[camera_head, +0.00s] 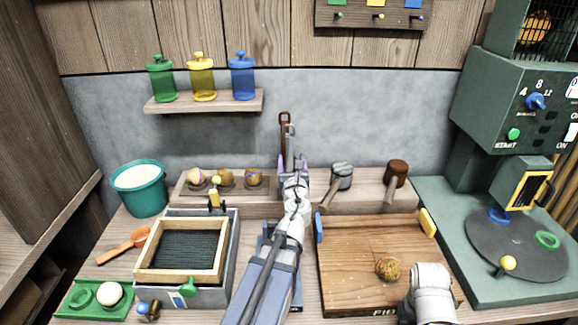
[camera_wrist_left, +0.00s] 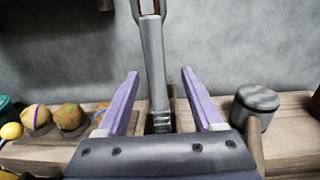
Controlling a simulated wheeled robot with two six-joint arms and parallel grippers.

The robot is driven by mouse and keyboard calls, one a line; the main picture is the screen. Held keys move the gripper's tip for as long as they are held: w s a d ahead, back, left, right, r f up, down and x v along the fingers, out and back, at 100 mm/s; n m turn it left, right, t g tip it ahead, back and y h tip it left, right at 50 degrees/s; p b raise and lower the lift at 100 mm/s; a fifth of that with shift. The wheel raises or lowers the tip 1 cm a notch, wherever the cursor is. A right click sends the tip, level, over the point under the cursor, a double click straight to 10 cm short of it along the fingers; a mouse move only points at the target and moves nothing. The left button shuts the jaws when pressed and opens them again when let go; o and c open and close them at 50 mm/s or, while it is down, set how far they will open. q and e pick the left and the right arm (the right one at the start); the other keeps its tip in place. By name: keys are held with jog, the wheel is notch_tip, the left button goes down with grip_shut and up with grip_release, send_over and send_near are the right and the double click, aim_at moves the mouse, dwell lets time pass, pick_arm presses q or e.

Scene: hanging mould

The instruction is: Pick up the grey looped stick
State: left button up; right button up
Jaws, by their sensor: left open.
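The grey looped stick (camera_head: 289,142) stands upright at the back of the bench, near the wall. In the left wrist view the stick (camera_wrist_left: 154,65) rises between my purple fingers, its loop partly cut off at the top edge. My left gripper (camera_head: 293,163) is open around the stick, with a gap on each side of the shaft. In the wrist view the gripper (camera_wrist_left: 160,75) shows both fingers apart. The stick's lower end is partly hidden by my gripper. My right gripper is not in view; only a white arm part shows at lower right.
A brown looped piece (camera_head: 284,118) shows just behind the stick. A grey-headed mallet (camera_head: 342,176) and brown mallet (camera_head: 396,172) stand right. Round balls (camera_head: 253,178) sit left on a wooden rack. A wooden board (camera_head: 350,265) lies in front right, a framed box (camera_head: 150,272) front left.

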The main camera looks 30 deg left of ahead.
pick_arm(q)
jog(key=shift+a+x, duration=0.25)
jog(key=shift+x, duration=3.35)
jog(key=shift+s+r, duration=0.15)
jog(key=shift+s, duration=0.05)
jog(key=shift+c, duration=0.3)
grip_shut()
